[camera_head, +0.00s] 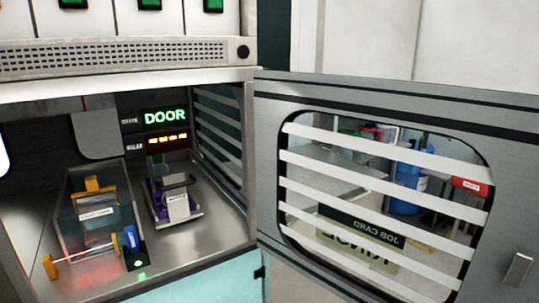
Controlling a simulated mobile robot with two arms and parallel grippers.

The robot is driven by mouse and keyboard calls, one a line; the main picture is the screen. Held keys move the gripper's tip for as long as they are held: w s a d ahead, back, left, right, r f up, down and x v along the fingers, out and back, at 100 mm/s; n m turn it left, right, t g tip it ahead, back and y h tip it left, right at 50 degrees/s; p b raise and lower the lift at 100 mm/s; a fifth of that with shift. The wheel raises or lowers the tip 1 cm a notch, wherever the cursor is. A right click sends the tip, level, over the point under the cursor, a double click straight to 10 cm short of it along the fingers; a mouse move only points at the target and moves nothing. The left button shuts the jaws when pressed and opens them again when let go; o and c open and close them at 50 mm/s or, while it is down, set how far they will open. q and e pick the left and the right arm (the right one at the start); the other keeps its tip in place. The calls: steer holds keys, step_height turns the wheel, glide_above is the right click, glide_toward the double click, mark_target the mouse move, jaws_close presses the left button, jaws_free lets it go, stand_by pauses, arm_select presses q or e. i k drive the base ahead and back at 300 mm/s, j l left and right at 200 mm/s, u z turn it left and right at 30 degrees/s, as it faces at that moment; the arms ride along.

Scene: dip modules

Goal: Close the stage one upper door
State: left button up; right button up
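The door (268,190) is a grey metal panel with a window crossed by white slats. It is hinged at the right edge of the cabinet opening and stands wide open, swung out to the right. A small metal handle (517,270) sits near its free edge at the lower right. The cabinet (190,240) is open at the left, and a green lit "DOOR" sign (165,116) shows on its back wall. I cannot tell from the picture whether this is the stage one upper door. Neither gripper is in view.
Inside the cabinet are a clear bin (85,215) with orange handles, a purple and grey device (174,205) and a blue item (131,238). A vented panel (120,57) runs above. Through the window, a blue container (408,180) and a red box (469,187) show.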

mark_target(501, 127)
steer(key=l+u, duration=0.2)
steer(key=l, duration=0.25)
steer(key=k+l+u, duration=0.15)
steer(key=l, duration=0.25)
steer(key=k+l+u, duration=0.2)
steer(key=l, duration=0.25)
steer(key=l+u, duration=0.35)
steer(key=l, duration=0.15)
steer(key=i+l+u, duration=0.1)
steer(key=l+u, duration=0.3)
steer(key=k+l+u, duration=0.1)
steer(key=l+u, duration=0.25)
steer(key=l, duration=0.25)
steer(key=l+u, duration=0.4)
steer(key=l, duration=0.6)
